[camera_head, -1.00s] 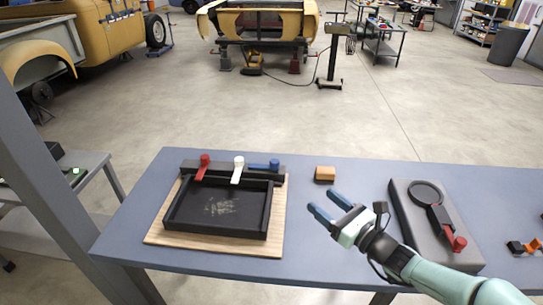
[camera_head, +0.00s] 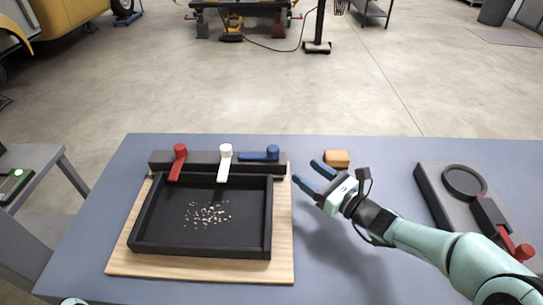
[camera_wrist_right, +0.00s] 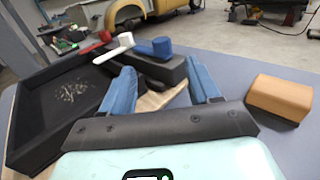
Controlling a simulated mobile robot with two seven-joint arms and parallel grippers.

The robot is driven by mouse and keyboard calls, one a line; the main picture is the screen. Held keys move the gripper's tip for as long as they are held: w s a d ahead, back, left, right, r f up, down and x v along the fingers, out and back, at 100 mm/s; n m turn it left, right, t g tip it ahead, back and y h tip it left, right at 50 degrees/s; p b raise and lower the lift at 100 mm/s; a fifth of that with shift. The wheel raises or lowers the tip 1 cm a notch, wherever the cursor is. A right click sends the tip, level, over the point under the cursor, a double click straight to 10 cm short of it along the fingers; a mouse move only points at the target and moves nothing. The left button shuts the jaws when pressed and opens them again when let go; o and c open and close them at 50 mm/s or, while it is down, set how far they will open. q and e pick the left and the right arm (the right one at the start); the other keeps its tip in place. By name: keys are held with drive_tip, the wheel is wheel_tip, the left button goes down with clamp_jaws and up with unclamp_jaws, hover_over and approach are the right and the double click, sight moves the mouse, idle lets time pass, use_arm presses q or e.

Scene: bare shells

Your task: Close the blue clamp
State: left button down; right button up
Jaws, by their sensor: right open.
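The blue clamp (camera_head: 260,155) sits at the right end of a black bar behind a black tray (camera_head: 145,230). Its lever lies along the bar, pointing left. The white clamp (camera_head: 225,160) and red clamp (camera_head: 179,165) beside it have levers pointing forward to the tray. My right gripper (camera_head: 306,172) is open and empty, just right of the bar's end, its blue fingers pointing at it. In the right wrist view the blue clamp (camera_wrist_right: 153,47) shows ahead, beyond and between the fingertips (camera_wrist_right: 160,70), apart from them.
The tray rests on a wooden board (camera_head: 283,240) and holds pale bits. An orange-brown block (camera_head: 337,157) lies close behind my right gripper. A dark fixture (camera_head: 430,185) with a ring and red handle stands at the right. The table between is clear.

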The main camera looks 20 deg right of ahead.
sight(278, 153)
drive_tip(key=shift+w+f, duration=0.25)
drive_tip(key=shift+f, duration=0.25)
use_arm(q)
drive_tip(key=shift+w+a+f+t+b, duration=0.15)
drive_tip(key=shift+w+a+f+b, duration=0.1)
drive_tip(key=shift+w+f, duration=0.25)
drive_tip(key=shift+w+a+f+t+b, duration=0.15)
drive_tip(key=shift+w+f+b, duration=0.15)
drive_tip(key=shift+w, duration=0.2)
use_arm(e)
drive_tip(key=x, duration=1.3)
drive_tip(key=shift+a+r, duration=0.1)
